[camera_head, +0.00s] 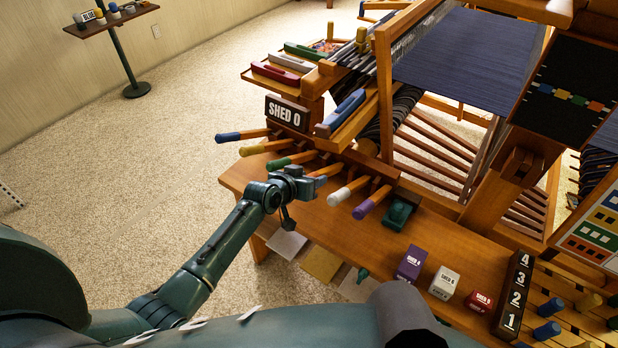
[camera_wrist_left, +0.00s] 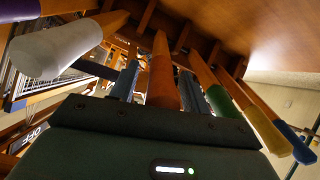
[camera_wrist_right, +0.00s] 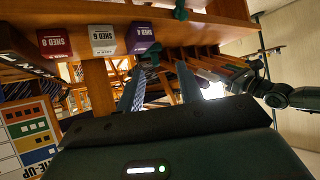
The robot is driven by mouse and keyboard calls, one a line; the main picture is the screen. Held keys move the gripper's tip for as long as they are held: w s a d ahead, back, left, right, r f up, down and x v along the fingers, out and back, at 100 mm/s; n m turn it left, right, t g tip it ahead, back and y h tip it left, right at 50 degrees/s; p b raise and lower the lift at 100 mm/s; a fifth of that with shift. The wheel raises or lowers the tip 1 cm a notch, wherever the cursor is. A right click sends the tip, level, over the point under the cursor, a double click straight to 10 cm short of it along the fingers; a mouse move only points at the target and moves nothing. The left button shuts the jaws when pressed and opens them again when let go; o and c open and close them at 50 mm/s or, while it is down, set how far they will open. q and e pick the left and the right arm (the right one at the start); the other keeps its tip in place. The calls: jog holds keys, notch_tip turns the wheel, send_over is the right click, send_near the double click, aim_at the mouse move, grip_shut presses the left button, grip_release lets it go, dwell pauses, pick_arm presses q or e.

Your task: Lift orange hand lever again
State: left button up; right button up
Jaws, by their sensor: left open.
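My left gripper (camera_head: 316,182) is at the row of hand levers on the loom's left side, between the green lever (camera_head: 278,163) and the white lever (camera_head: 340,195). In the left wrist view the orange lever (camera_wrist_left: 163,78) stands between the two open, spread fingers of this gripper (camera_wrist_left: 157,88), with gaps on both sides. In the head view the gripper hides the orange lever's end. My right gripper (camera_wrist_right: 162,88) shows only in its own wrist view, with its fingers apart and nothing held between them.
The blue (camera_head: 228,137), yellow (camera_head: 252,150) and purple (camera_head: 362,210) levers flank the row. A SHED 0 sign (camera_head: 286,114) stands above it. Purple (camera_head: 409,263), white (camera_head: 445,282) and red (camera_head: 479,299) blocks sit on the bench. Carpet (camera_head: 150,170) at left is clear.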

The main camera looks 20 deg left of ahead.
pick_arm(q)
jog(key=shift+s, duration=0.1)
jog(key=p+v, duration=0.1)
jog(key=v, duration=1.2)
jog(key=s+d+f+m, duration=0.1)
jog(key=s+d+f, duration=0.1)
jog(key=s, duration=0.7)
jog(key=s+d+f, duration=0.2)
jog(key=s+f, duration=0.3)
jog(key=s, duration=0.4)
jog(key=shift+s+f+m+g+y, duration=0.25)
jog(key=shift+f+m+g+y, duration=0.05)
jog(key=shift+m+y, duration=0.1)
